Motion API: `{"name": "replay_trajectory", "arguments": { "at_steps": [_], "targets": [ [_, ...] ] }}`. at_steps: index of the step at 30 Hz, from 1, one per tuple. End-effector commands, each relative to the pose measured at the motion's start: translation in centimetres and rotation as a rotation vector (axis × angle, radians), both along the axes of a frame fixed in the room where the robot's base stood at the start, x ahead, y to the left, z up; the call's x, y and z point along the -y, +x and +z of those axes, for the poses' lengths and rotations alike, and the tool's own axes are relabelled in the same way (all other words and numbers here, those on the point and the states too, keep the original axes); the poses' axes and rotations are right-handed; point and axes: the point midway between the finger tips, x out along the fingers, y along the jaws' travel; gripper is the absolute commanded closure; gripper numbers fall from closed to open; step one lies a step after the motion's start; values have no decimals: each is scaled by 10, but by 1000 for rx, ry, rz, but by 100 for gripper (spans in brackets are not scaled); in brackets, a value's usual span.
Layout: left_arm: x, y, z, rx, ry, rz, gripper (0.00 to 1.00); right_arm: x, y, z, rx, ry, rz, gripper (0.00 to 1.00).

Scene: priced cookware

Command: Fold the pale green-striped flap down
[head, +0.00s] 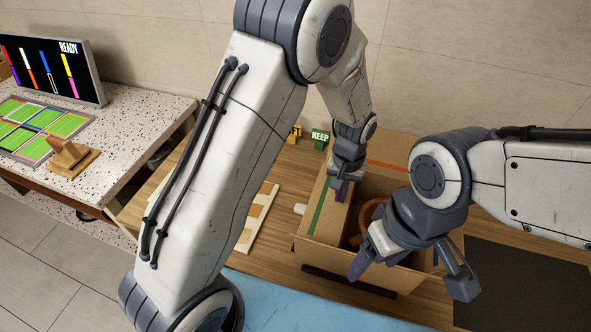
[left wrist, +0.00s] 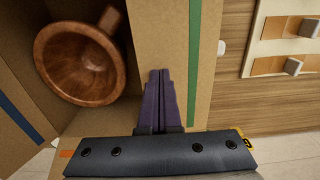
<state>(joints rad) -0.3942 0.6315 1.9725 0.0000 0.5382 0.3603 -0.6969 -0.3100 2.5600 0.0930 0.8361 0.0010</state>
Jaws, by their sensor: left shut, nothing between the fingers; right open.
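An open cardboard box (head: 345,258) stands on the wooden table. Its green-striped flap (head: 322,205) is on the box's left side and also shows in the left wrist view (left wrist: 205,60); its exact tilt is hard to tell. My left gripper (head: 338,192) is shut and empty, its fingertips over this flap's brown face; contact cannot be told. They show in the left wrist view too (left wrist: 160,75). My right gripper (head: 410,272) is open and empty above the box's front right part. A brown wooden vessel (left wrist: 75,65) sits in the box, partly hidden in the head view.
An orange-striped flap (head: 385,163) is at the box's back and a blue-striped flap (left wrist: 18,118) opposite the green one. A green KEEP block (head: 320,139) stands behind. A pale board (head: 262,218) lies left. A dark mat (head: 525,285) lies right.

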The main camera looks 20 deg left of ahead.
Motion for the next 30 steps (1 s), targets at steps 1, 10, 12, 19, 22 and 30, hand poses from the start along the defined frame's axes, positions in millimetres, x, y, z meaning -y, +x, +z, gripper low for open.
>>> {"name": "replay_trajectory", "arguments": {
  "at_steps": [1, 10, 12, 19, 22, 30],
  "targets": [
    [2, 0, -7, 0, 0, -1, 100, 0, 0, -6, 0, 0, 0, 27],
    [4, 0, -9, 1, 0, 0, 100, 0, 0, -6, 0, 0, 0, 27],
    [4, 0, -9, 1, 0, 0, 100, 0, 0, -6, 0, 0, 0, 27],
    [4, 0, 7, 1, 0, 0, 100, 0, 0, 8, 0, 0, 0, 27],
    [4, 0, 18, 0, 0, 0, 100, 0, 0, 17, 0, 0, 0, 27],
    [4, 0, 45, 1, 0, 0, 100, 0, 0, 40, 0, 0, 0, 27]
  ]
}}
